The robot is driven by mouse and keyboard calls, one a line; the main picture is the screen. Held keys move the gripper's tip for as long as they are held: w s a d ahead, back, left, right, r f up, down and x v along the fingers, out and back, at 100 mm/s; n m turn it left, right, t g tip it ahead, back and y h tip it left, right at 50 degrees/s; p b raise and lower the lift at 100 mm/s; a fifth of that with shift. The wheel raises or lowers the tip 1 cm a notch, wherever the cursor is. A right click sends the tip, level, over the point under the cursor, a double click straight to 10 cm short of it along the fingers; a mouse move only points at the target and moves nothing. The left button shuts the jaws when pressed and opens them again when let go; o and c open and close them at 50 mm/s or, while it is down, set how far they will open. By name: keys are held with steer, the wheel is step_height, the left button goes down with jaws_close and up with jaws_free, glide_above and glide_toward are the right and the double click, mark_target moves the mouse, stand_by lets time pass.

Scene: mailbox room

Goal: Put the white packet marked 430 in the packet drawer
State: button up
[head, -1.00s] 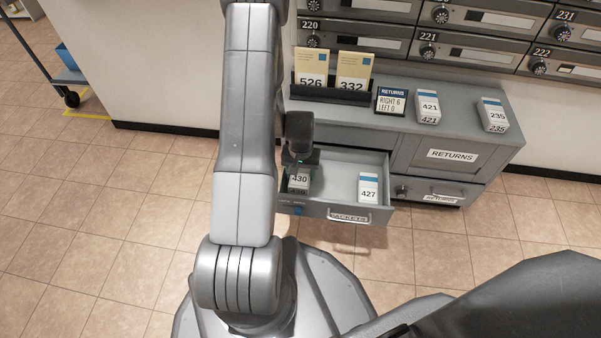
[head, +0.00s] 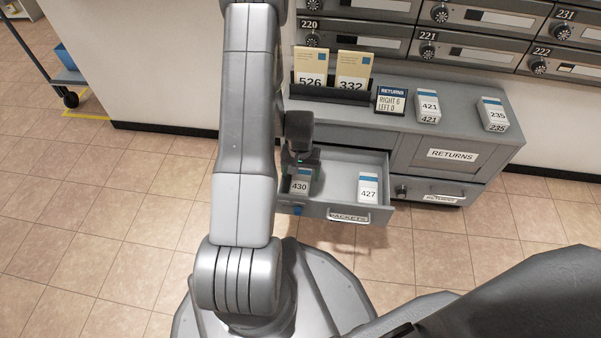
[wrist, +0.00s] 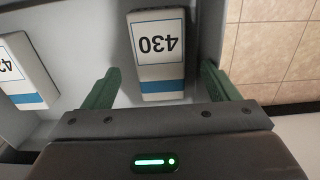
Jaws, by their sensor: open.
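The white packet marked 430 (head: 299,187) has a blue band and lies inside the open packet drawer (head: 336,184), at its left end. In the wrist view the packet 430 (wrist: 159,47) lies flat on the drawer floor. My gripper (wrist: 156,88) is open, its green fingers apart on both sides of the packet's near end, with visible gaps. In the head view my gripper (head: 301,165) is over the drawer's left part, partly hiding the space behind the packet. The drawer front carries a handle and a PACKETS label.
A packet marked 427 (head: 368,187) lies at the drawer's right. On the cabinet top (head: 460,101) are packets 421 (head: 428,106) and 235 (head: 493,115), a returns sign (head: 391,100) and a holder with cards 526 and 332 (head: 352,70). Mailboxes line the wall above.

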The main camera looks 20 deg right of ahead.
step_height(320, 180, up, 13)
steer(key=p, duration=0.4)
step_height(320, 180, down, 14)
steer(key=b, duration=0.4)
steer(key=shift+r+b, duration=0.2)
steer(key=shift+b, duration=0.2)
steer(key=shift+s+a+r+p, duration=0.1)
steer(key=shift+r+p, duration=0.75)
steer(key=shift+r, duration=0.05)
steer(key=shift+s+a+r+p, duration=0.1)
steer(key=shift+s+r+p, duration=0.05)
steer(key=shift+r+p, duration=0.3)
steer(key=shift+f, duration=0.1)
